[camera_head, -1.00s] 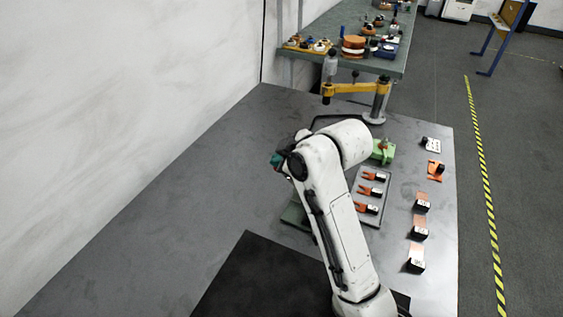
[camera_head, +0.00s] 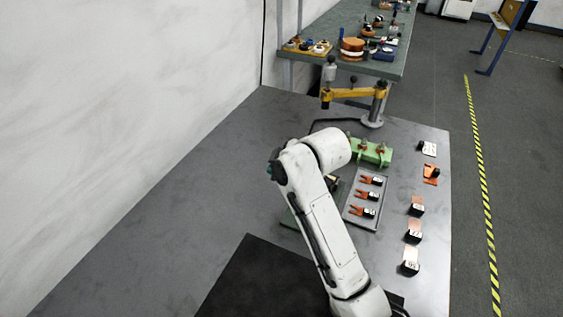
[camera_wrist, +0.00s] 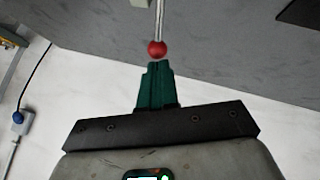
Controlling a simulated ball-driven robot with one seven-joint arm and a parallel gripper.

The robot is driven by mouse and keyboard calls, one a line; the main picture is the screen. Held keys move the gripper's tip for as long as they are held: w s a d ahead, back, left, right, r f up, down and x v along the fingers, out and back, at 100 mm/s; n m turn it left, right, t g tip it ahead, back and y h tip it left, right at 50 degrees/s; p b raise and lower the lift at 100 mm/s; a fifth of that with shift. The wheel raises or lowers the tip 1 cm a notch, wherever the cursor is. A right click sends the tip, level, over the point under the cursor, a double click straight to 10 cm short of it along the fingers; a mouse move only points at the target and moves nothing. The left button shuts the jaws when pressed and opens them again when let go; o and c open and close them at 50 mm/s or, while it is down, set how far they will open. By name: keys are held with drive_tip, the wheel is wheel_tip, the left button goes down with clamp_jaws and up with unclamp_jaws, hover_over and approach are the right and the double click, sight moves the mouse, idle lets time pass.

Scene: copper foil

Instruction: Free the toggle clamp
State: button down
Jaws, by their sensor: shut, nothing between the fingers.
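In the wrist view, my gripper (camera_wrist: 157,66) has its two teal fingers pressed together with nothing between them. A red ball knob (camera_wrist: 157,48) on a thin metal rod (camera_wrist: 160,18) is just beyond the fingertips; it looks like the toggle clamp's handle. Ball and fingertips look very close, and I cannot tell whether they touch. The clamp's body is not clear in either view. In the head view, my arm hides the gripper and most of a green base (camera_head: 291,219) on the grey table.
A green block with copper-coloured tops (camera_head: 371,154) stands behind a grey tray (camera_head: 352,213) of orange forked pieces. Several small blocks line the table's right side. A yellow swing arm (camera_head: 352,92) on a post stands at the back. The left of the table (camera_head: 175,200) is clear.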

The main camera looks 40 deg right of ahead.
drive_tip(key=shift+w+f, duration=0.1)
drive_tip(key=shift+f, duration=0.05)
idle(0.3)
drive_tip(key=w+a+r+p+v, duration=0.1)
drive_tip(key=p+v, duration=0.3)
drive_tip(key=v, duration=0.9)
drive_tip(key=shift+w+a+r, duration=0.2)
drive_tip(key=shift+a+r, duration=0.05)
drive_tip(key=shift+r, duration=0.4)
